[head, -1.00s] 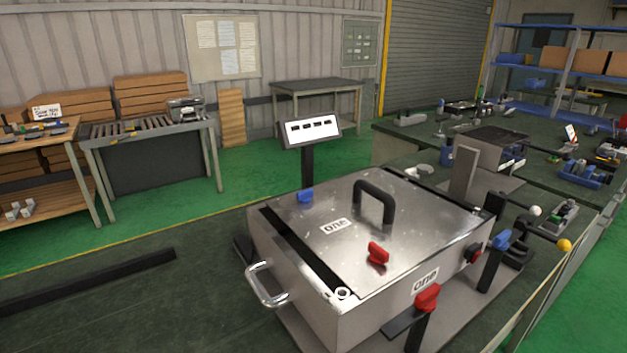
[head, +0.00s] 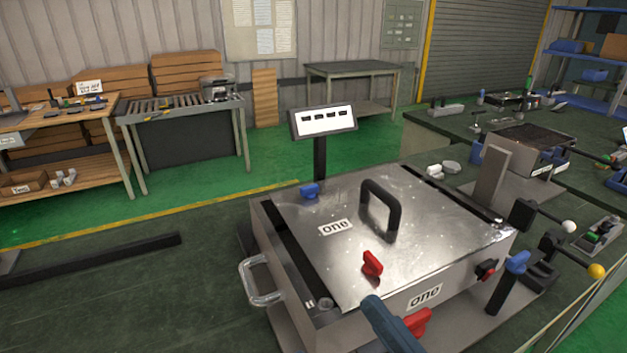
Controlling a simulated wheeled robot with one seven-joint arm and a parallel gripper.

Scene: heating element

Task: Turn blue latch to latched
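The metal box marked "one" (head: 283,293) stands on the green-topped bench with its lid closed. A small blue latch knob (head: 310,191) sits at the lid's back left. A second blue knob (head: 517,262) is on a dark post off the box's right side. I cannot tell which one the task means or how it is set. No separate fingers show.
Red knobs sit on the lid (head: 372,263), at the right side (head: 486,270) and in front, partly hidden (head: 418,322). A black lid handle (head: 382,207) and a display on a post (head: 323,121) stand up. Levers (head: 568,227) stick out right. The bench left is mostly clear.

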